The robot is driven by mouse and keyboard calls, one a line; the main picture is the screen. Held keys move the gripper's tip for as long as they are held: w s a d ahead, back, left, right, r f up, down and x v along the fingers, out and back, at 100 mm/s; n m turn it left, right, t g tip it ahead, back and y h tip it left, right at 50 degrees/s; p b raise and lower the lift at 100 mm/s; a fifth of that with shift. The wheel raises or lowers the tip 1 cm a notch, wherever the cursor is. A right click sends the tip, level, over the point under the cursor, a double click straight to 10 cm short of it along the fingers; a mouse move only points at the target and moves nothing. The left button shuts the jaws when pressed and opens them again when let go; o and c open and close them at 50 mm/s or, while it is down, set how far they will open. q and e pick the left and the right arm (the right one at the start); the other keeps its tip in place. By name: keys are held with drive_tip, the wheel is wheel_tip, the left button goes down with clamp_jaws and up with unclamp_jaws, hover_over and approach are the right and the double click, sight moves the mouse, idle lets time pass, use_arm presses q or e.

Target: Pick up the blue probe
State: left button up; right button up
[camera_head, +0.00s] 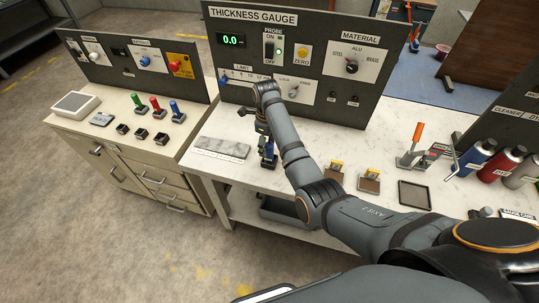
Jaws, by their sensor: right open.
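My left gripper is not in view.
The thickness gauge panel (305,55) stands close behind the gripper. A grey slab (222,148) lies left of the probe. Small blocks (369,181) and a dark tray (414,195) lie to the right. The left cabinet holds coloured handles (156,106).

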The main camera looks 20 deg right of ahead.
sight(270, 153)
drive_tip(key=shift+w+f, duration=0.6)
drive_tip(key=shift+f, duration=0.1)
drive_tip(key=shift+s+d+f+p, duration=0.2)
drive_tip(key=shift+f+p, duration=0.2)
drive_tip(key=shift+f, duration=0.1)
drive_tip(key=shift+s+d+f+p, duration=0.15)
drive_tip(key=shift+d+f+p, duration=0.05)
drive_tip(key=shift+f+p, duration=0.25)
drive_tip(key=shift+s+f, duration=0.2)
drive_tip(key=shift+f, duration=1)
drive_tip(key=shift+w+f, duration=0.15)
drive_tip(key=shift+f, duration=0.15)
drive_tip(key=c, duration=0.9)
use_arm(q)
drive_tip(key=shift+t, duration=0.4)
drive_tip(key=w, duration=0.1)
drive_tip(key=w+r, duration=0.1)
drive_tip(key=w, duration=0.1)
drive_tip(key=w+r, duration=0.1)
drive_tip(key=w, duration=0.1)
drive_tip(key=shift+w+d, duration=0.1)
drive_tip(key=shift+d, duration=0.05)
use_arm(e)
clamp_jaws()
